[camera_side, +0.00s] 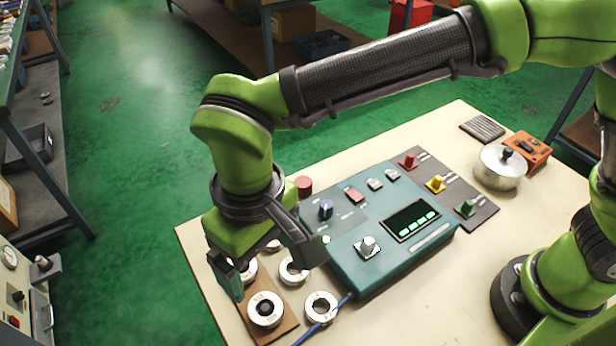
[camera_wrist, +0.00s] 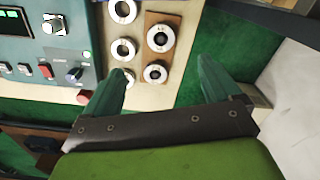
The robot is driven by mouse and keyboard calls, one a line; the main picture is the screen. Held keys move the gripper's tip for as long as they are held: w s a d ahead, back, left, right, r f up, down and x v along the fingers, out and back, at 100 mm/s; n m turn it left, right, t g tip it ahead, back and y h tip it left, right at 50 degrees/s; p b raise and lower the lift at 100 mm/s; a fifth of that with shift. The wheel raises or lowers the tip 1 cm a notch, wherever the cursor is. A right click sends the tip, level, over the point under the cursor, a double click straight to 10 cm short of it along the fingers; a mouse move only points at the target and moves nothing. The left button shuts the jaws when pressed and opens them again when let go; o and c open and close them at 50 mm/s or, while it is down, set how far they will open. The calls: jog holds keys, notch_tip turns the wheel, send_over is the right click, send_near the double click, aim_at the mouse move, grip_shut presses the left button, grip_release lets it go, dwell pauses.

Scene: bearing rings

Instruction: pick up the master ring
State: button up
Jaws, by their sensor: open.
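Several pale metal rings lie on the table, and no label tells which is the master ring. Two sit on a brown board: a near ring with a dark centre (camera_side: 265,309), also in the wrist view (camera_wrist: 160,38), and a second ring (camera_side: 250,272), partly hidden by my gripper in the side view. In the wrist view this second ring (camera_wrist: 155,74) shows between the fingers. Loose rings (camera_side: 294,271) (camera_side: 321,307) lie beside the board. My gripper (camera_side: 274,281) is open, fingers pointing down above the board; both fingers also show in the wrist view (camera_wrist: 162,66). Nothing is held.
A teal instrument box (camera_side: 365,285) with knobs and a display stands close to the rings. A blue cable (camera_side: 325,322) runs by the near loose ring. A red knob (camera_side: 304,186) is behind my gripper. A metal pot (camera_side: 501,170) stands far right.

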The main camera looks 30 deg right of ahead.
jog(key=r, duration=0.1)
jog(key=m, duration=0.1)
send_over(265, 308)
jog(key=f, duration=1.1)
jog(key=shift+d, duration=0.2)
jog(key=shift+a+f, duration=0.15)
jog(key=shift+f, duration=2.5)
jog(key=shift+c, duration=0.3)
jog(key=c, duration=1.2)
jog(key=shift+c, duration=0.4)
jog(key=shift+r, duration=0.15)
